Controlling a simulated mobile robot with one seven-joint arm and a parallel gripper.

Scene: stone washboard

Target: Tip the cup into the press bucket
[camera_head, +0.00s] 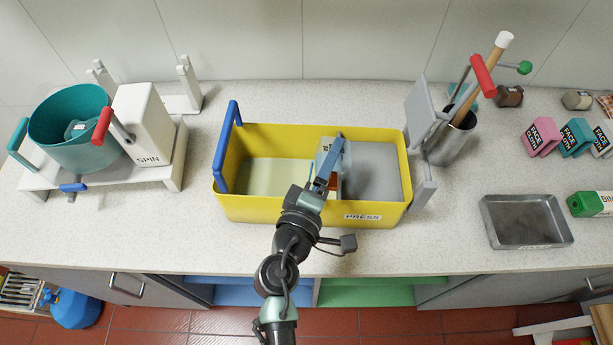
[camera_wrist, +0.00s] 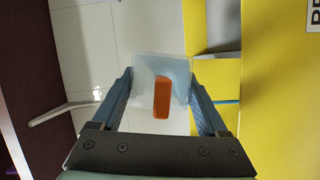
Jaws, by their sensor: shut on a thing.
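A translucent pale cup (camera_head: 345,160) is held over the yellow press bucket (camera_head: 270,213), near the bucket's middle. My gripper (camera_head: 331,160) is shut on it with blue fingers. In the wrist view the cup (camera_wrist: 147,67) sits between the fingertips of my gripper (camera_wrist: 160,92), with an orange patch (camera_wrist: 161,98) in front of or on it. I cannot tell how far the cup is tilted or whether it holds anything. The bucket has pale liquid (camera_head: 265,172) on its left side and a grey plate or floor (camera_head: 375,175) on its right.
A blue handle (camera_head: 228,145) rises at the bucket's left end, and grey plates (camera_head: 424,120) at its right. A teal spin tub (camera_head: 65,135) stands left. A metal pot (camera_head: 452,140) and metal tray (camera_head: 525,222) are right. Counter in front of the bucket is mostly clear.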

